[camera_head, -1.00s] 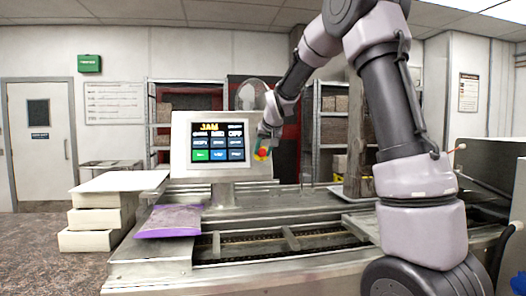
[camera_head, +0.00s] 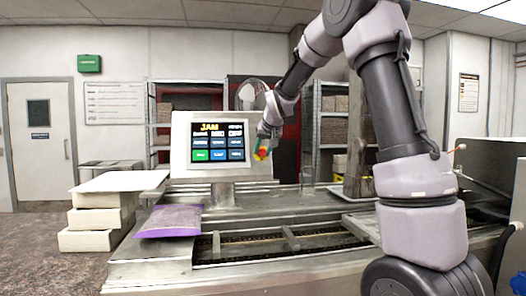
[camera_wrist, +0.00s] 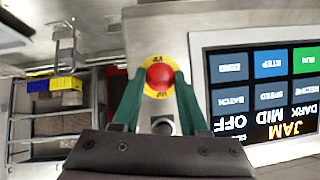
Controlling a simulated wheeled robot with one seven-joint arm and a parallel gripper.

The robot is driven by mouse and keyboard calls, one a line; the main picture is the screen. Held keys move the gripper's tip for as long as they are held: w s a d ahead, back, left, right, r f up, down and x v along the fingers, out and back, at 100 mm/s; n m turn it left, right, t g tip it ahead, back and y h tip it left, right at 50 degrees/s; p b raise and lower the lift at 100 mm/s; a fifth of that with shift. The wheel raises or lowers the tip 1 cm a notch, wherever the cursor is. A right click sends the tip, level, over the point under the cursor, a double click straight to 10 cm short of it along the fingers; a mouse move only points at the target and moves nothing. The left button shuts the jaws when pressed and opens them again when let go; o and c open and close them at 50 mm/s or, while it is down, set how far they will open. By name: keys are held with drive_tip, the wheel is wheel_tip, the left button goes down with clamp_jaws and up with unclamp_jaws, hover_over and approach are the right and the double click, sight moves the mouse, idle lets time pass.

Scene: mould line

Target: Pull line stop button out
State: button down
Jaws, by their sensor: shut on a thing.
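In the head view, my gripper (camera_head: 264,146) is at the right edge of the panel, with the red and yellow of the button (camera_head: 262,153) showing at the fingertips. The panel screen (camera_head: 218,142) is lit and reads JAM. How far out the button sits is not clear.
The panel stands on a metal conveyor line (camera_head: 285,240). A purple bag (camera_head: 170,221) lies on the conveyor's left end, near stacked pale slabs (camera_head: 95,220). Shelving (camera_head: 333,125) stands behind.

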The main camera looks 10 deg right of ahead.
idle(0.4)
drive_tip(key=shift+s+r, duration=0.15)
drive_tip(key=shift+s, duration=0.35)
drive_tip(key=shift+c, duration=2.1)
unclamp_jaws()
drive_tip(key=a+v, duration=0.1)
drive_tip(key=v, duration=0.9)
drive_tip(key=shift+s+d+r, duration=0.25)
drive_tip(key=shift+d+r, duration=0.05)
drive_tip(key=shift+d, duration=0.2)
drive_tip(key=s+d+f+m+g, duration=0.1)
drive_tip(key=s+d+f, duration=0.1)
drive_tip(key=s, duration=1.3)
drive_tip(key=s+d+f+m+g+y, duration=0.1)
drive_tip(key=s+f, duration=0.4)
drive_tip(key=s, duration=1.1)
drive_tip(key=shift+d+m, duration=0.3)
drive_tip(key=shift+d, duration=0.6)
